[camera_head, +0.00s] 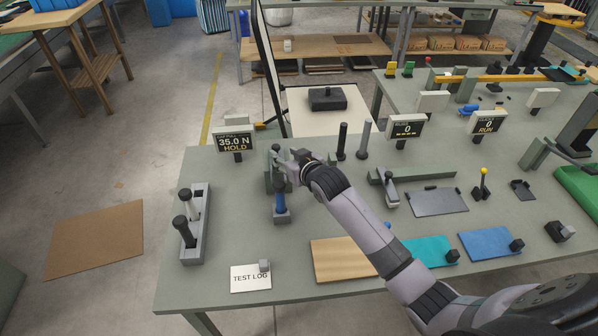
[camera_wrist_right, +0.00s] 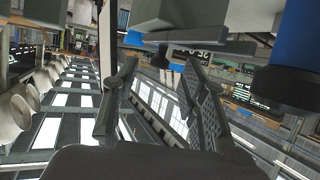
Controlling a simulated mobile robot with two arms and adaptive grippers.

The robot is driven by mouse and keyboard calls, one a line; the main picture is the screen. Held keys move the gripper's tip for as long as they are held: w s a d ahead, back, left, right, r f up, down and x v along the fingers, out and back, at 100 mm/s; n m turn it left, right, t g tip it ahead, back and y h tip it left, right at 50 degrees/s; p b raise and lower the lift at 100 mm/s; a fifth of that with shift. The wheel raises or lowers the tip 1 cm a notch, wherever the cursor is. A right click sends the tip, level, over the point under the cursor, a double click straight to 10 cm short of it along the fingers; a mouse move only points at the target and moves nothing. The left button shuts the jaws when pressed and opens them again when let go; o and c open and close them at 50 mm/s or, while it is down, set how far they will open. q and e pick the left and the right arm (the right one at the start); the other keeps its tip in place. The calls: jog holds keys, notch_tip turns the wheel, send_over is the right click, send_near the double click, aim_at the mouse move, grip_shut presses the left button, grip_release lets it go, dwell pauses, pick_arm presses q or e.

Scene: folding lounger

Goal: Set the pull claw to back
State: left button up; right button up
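A grey-green fixture (camera_head: 269,178) stands on the near bench, with a blue cylinder (camera_head: 281,203) on a grey block beside it. I cannot tell for sure which part is the pull claw or how it is set. My right gripper (camera_head: 297,158) is at the fixture's upper right side and covers part of it. In the right wrist view its two fingers (camera_wrist_right: 162,66) stand apart with nothing held between them. Grey-green parts (camera_wrist_right: 160,17) and a blue cylinder (camera_wrist_right: 298,40) show just above them. I cannot tell whether they touch. My left gripper is not in view.
A display (camera_head: 235,143) reading "35.0 N HOLD" stands behind the fixture. A grey rack (camera_head: 194,248) with dark-topped posts is at left. Two upright rods (camera_head: 342,140) stand right of the gripper. A "TEST LOG" sheet (camera_head: 250,284) and a tan mat (camera_head: 340,262) lie in front.

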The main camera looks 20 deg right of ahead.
jog(key=s+d, duration=0.1)
jog(key=s, duration=0.7)
jog(key=shift+s, duration=0.25)
